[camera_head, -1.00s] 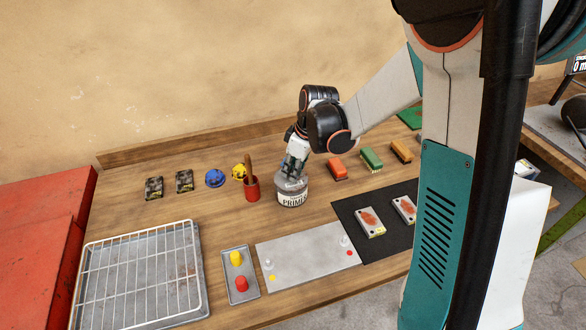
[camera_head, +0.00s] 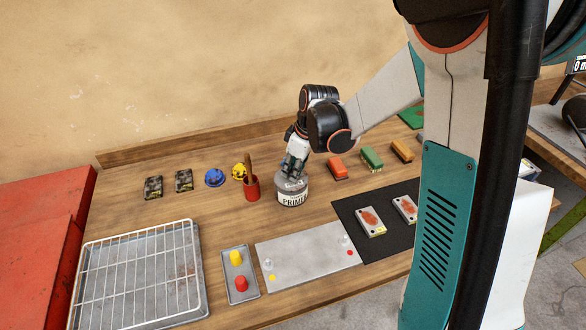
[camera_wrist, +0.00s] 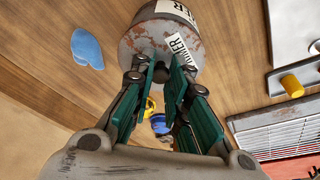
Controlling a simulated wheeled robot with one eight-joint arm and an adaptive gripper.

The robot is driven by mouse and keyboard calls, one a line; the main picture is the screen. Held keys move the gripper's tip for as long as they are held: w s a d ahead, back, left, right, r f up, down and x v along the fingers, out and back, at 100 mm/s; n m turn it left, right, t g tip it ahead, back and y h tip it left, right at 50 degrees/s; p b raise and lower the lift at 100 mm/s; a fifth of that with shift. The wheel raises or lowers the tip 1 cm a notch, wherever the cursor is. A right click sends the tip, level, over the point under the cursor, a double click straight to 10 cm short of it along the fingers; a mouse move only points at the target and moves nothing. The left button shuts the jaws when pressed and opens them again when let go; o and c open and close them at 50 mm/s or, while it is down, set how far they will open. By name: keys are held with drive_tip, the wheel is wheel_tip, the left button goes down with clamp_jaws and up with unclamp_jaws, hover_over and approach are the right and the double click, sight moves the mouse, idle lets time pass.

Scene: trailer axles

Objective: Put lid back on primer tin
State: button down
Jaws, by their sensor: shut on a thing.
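The primer tin (camera_head: 292,198) stands upright on the wooden bench, its white label facing the front. My gripper (camera_head: 291,175) is right above it, pointing down. In the wrist view, the fingers (camera_wrist: 161,78) are close together at the rust-marked grey lid (camera_wrist: 138,42), which carries a white label. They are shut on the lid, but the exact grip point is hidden. The tin's side (camera_wrist: 160,10) shows just beyond the lid. The lid lies at the tin's top; I cannot tell whether it is fully seated.
A red cup (camera_head: 252,188) with a wooden handle stands close left of the tin. Red, green and orange blocks (camera_head: 337,168) lie to the right. A grey plate (camera_head: 305,262) and black mat (camera_head: 385,240) lie in front. A wire-racked tray (camera_head: 205,300) is at left.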

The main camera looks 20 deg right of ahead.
idle(0.9)
drive_tip(key=c, duration=1.5)
unclamp_jaws()
drive_tip(key=o, duration=0.5)
drive_tip(key=shift+r+p, duration=2.25)
drive_tip(key=shift+r, duration=1.25)
